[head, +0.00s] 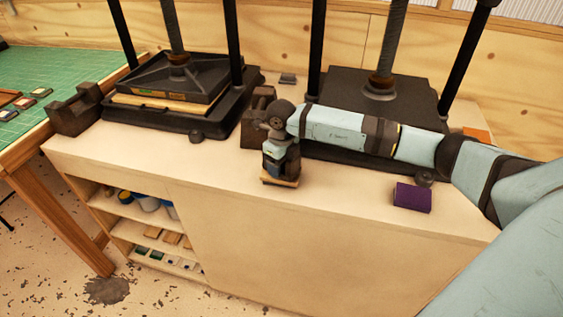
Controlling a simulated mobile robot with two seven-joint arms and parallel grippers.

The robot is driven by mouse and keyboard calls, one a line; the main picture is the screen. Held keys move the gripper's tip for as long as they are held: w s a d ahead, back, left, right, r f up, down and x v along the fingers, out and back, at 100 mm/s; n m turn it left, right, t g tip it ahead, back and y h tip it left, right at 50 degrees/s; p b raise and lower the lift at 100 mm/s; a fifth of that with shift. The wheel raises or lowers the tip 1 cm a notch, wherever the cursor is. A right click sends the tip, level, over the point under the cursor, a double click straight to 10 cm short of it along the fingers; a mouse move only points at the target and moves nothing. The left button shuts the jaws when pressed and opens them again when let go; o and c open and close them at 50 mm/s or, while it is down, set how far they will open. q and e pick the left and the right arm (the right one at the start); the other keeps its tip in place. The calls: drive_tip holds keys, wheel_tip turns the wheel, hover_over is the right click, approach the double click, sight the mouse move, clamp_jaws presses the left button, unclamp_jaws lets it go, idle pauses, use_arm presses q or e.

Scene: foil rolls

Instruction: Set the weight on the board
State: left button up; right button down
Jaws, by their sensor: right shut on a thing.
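My right gripper (279,167) points down near the middle of the bench top. It is shut on a small dark block, which I take to be the weight; the fingers hide most of it. A small tan wooden board (290,183) shows directly below the gripper. I cannot tell whether the block touches the board or is just above it. My left gripper is not in view.
Two black presses stand at the back, the left one (120,119) holding boards. Dark brown cast blocks stand beside it, one at the left (72,113) and one behind my gripper (254,133). A purple book (412,197) lies at the right.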

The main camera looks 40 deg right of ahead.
drive_tip(key=shift+c, duration=1.4)
unclamp_jaws()
